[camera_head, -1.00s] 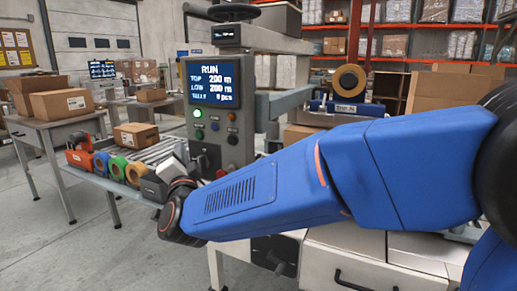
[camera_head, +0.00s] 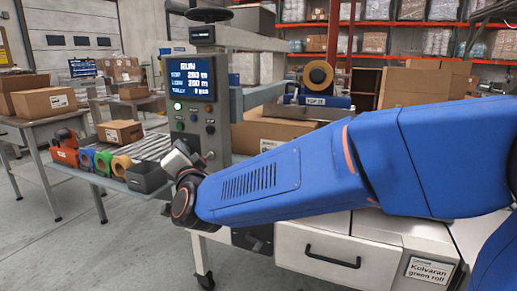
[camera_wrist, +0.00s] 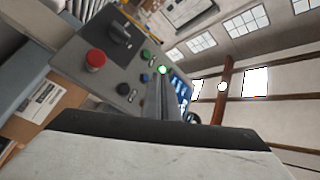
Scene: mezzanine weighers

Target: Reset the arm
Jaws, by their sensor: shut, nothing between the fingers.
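My blue arm reaches across the head view from the right edge to the left, about level, with its dark wrist joint in front of the machine. My gripper (camera_head: 178,158) is the small grey part above that joint, beside the lower part of the control panel (camera_head: 192,96). It is shut and holds nothing; its fingertips are hard to make out. In the wrist view a pale block with a dark edge fills the bottom. Behind it the panel shows tilted, with a red button (camera_wrist: 95,59), a black switch and a lit green button.
A grey bin (camera_head: 147,178) and coloured tape rolls (camera_head: 103,162) stand left of my wrist by a roller conveyor. Cartons (camera_head: 121,132) sit on it and on tables further left. Below my arm is a white drawer cabinet (camera_head: 318,257). Floor at lower left is clear.

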